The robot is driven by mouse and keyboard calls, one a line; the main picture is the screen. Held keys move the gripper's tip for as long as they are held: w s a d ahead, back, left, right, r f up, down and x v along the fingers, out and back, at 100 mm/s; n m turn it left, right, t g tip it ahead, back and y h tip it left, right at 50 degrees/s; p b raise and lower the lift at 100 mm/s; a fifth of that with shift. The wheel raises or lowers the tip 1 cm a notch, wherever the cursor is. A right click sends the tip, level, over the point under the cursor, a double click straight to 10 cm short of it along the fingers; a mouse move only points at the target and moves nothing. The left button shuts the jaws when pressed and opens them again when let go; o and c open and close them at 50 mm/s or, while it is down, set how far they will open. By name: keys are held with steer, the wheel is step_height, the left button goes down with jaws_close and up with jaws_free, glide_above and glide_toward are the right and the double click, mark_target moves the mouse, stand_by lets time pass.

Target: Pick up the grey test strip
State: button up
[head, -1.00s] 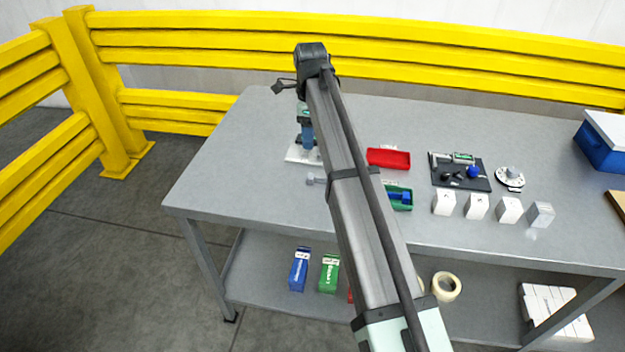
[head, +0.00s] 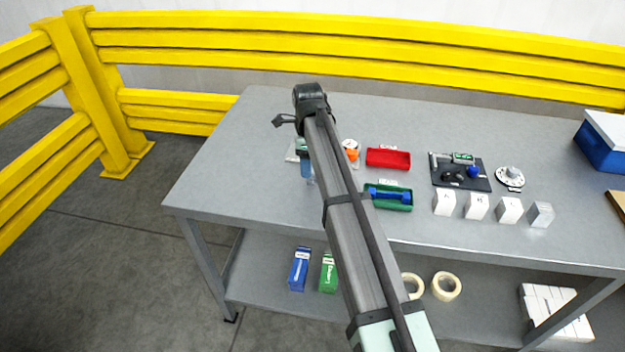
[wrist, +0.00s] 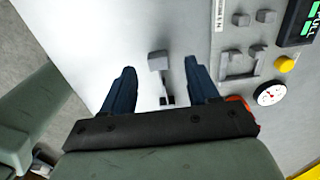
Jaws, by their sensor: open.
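The grey test strip (wrist: 158,62) lies on the table in the wrist view. It has a wide grey end and a narrow middle, and its lower end is partly hidden by my gripper. My gripper (wrist: 158,82) is open, with one dark blue finger on each side of the strip and a gap on both sides. In the head view my gripper (head: 309,176) is low over the left part of the table, mostly behind my arm. The strip is hidden there.
A tester with a dial gauge (wrist: 270,94) stands right of my fingers. In the head view, a red tray (head: 388,158) and a green tray (head: 401,206) holding a blue strip (head: 388,194) lie right of my arm. White blocks (head: 476,207) stand further right.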

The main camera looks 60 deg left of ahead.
step_height(320, 180, down, 4)
steer(key=shift+s+d+f, duration=0.1)
steer(key=shift+s, duration=0.05)
jaws_close()
stand_by(0.6)
